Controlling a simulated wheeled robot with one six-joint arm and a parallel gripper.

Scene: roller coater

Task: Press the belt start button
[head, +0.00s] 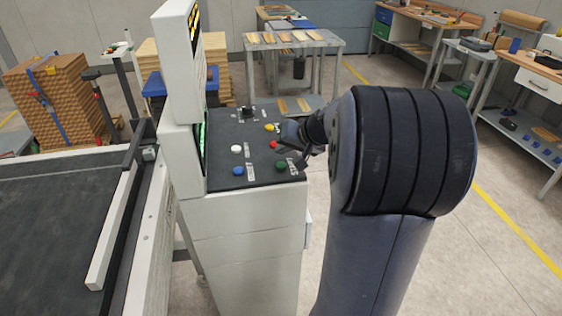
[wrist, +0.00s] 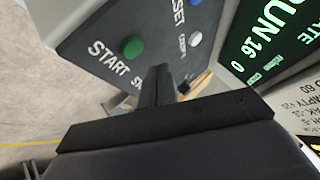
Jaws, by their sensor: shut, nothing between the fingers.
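The control panel (head: 258,178) is a dark sloped top on a white cabinet. A green button (head: 281,167) sits at its near right corner. In the wrist view the green button (wrist: 132,46) has the word START beside it; more lettering is partly hidden by my fingers. My gripper (head: 300,162) is over the panel's right edge, close to the green button in the head view. In the wrist view my gripper (wrist: 158,70) has its fingers together and empty, beside the green button and apart from it in the picture.
Near it are a blue button (head: 238,171), a white button (head: 236,149), a red button (head: 273,145), a yellow button (head: 269,128) and a black knob (head: 247,111). A lit green display (wrist: 265,40) stands beside the panel. The conveyor belt (head: 60,215) lies left. Floor at right is open.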

